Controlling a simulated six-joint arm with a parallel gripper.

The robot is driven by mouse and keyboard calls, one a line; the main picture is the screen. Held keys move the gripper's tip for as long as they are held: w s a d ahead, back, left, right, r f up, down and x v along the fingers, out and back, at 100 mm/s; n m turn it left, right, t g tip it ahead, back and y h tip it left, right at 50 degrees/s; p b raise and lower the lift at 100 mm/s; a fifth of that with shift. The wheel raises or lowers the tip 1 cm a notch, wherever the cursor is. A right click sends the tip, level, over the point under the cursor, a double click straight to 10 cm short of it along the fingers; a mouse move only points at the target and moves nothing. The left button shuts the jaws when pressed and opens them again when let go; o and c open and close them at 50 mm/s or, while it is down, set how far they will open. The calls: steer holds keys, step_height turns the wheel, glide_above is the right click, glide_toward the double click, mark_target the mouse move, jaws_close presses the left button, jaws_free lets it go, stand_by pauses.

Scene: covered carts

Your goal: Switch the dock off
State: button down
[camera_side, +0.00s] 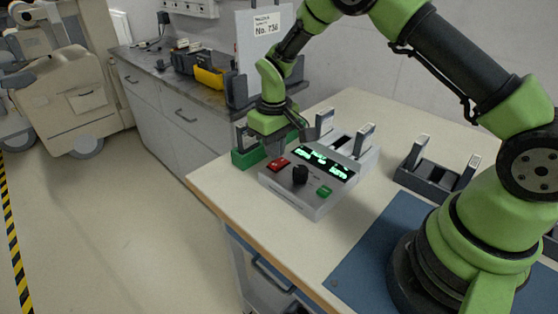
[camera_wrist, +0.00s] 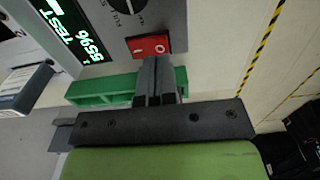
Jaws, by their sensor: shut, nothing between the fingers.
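The dock (camera_side: 312,205) is a light grey box with a sloped panel on the bench. Its display (camera_side: 325,162) is lit with green characters, and the wrist view shows "TEST" on it (camera_wrist: 68,32). A red rocker switch (camera_side: 278,163) sits at the panel's left, beside a black knob (camera_side: 300,175) and a green button (camera_side: 324,191). In the wrist view the red switch (camera_wrist: 148,46) carries white I and O marks. My gripper (camera_wrist: 158,62) is shut and empty, its tips right at the switch's near edge. I cannot tell whether they touch it.
A green holder (camera_side: 247,157) stands close behind my gripper. Upright slots (camera_side: 342,140) rise behind the display. A dark cradle (camera_side: 434,182) stands to the right. A blue mat (camera_side: 375,240) lies around my base. The bench's front left is clear.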

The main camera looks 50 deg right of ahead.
mark_target(274, 164)
steer(key=shift+f, duration=1.25)
stand_by(0.8)
steer(key=shift+r, duration=3.55)
